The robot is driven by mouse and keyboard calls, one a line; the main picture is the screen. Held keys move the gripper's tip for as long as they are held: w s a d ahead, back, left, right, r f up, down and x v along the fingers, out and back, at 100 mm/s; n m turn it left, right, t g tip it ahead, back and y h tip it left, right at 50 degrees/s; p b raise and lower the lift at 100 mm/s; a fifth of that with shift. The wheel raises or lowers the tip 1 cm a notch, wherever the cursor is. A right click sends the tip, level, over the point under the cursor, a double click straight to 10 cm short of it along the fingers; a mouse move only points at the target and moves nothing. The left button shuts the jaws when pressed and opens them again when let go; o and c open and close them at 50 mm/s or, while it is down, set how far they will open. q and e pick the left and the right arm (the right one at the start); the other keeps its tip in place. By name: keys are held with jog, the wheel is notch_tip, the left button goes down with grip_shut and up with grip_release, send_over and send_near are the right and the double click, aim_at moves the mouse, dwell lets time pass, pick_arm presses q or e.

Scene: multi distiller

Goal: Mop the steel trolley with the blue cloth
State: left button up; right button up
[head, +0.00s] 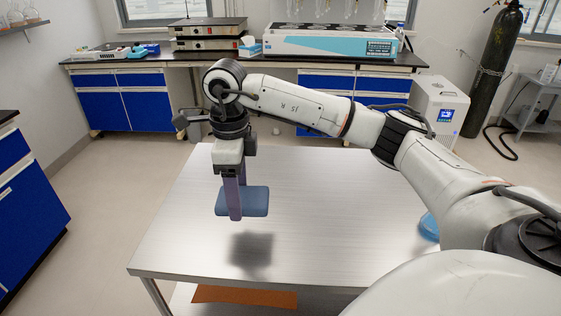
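The blue cloth (257,203) is a flat, rounded rectangle at the purple fingers of my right gripper (236,208). The gripper points down and looks shut on the cloth, with part of the cloth hidden behind the fingers. A dark shadow on the trolley top lies below and apart from the cloth, so the cloth is held above the surface. My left gripper is not in view.
A blue round object (428,228) sits at the trolley's right, partly hidden by my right arm. An orange-brown sheet (245,296) lies below the trolley top. A lab bench (160,62) with blue cabinets stands behind. The trolley's left side is clear.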

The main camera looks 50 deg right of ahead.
jog(key=shift+r, duration=0.25)
jog(key=shift+r+p, duration=0.55)
jog(key=shift+r, duration=0.1)
notch_tip(320, 180, up, 4)
jog(key=p, duration=0.3)
jog(key=shift+r, duration=1.25)
